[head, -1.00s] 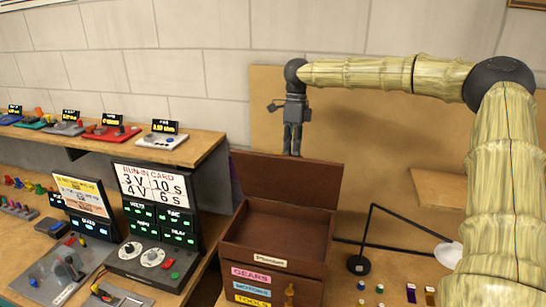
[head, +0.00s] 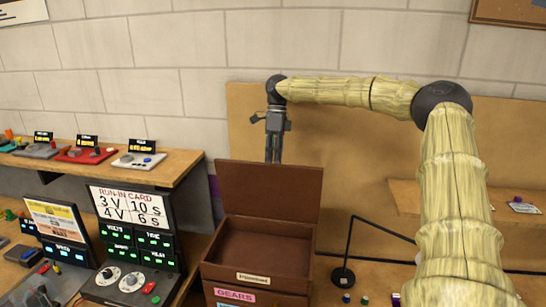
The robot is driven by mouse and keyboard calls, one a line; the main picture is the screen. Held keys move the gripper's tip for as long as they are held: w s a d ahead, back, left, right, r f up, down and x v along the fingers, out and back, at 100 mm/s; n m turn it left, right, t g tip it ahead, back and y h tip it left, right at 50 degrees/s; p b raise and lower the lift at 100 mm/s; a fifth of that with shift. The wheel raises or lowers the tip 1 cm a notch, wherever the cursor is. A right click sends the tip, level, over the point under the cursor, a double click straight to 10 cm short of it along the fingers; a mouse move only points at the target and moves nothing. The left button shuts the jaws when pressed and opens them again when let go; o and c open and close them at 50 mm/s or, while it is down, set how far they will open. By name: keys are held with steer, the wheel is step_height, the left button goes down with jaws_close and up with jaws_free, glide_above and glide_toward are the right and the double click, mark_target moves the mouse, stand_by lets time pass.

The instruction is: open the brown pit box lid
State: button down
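The brown pit box (head: 254,276) stands on the bench with its top compartment open and empty as far as I can see. Its brown lid (head: 270,190) stands raised at the back edge, roughly upright. My gripper (head: 273,160) hangs fingers-down above the lid's top edge. Its two fingers are close together and hold nothing that I can see. The fingertips reach the lid's top edge in the picture, and I cannot tell whether they touch it or are just behind it.
A run-in card panel (head: 131,205) with lit displays and a controller with dials (head: 130,282) stand left of the box. A shelf (head: 120,165) with small controllers is behind them. A black lamp stand (head: 343,275) is to the right. A tan board backs the box.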

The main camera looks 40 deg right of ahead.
steer(key=c, duration=1.6)
jaws_free()
step_height(320, 180, down, 2)
steer(key=shift+s+d+f, duration=0.15)
steer(key=shift+o, duration=1.2)
steer(key=shift+w+d+f, duration=0.15)
steer(key=shift+w, duration=0.05)
steer(key=shift+o, duration=0.9)
steer(key=shift+c, duration=0.8)
steer(key=shift+r, duration=0.2)
steer(key=shift+w+d+r, duration=0.2)
steer(key=shift+w+r, duration=0.05)
steer(key=shift+r, duration=0.2)
steer(key=shift+c, duration=1.1)
steer(key=v, duration=1.1)
steer(key=shift+r, duration=0.35)
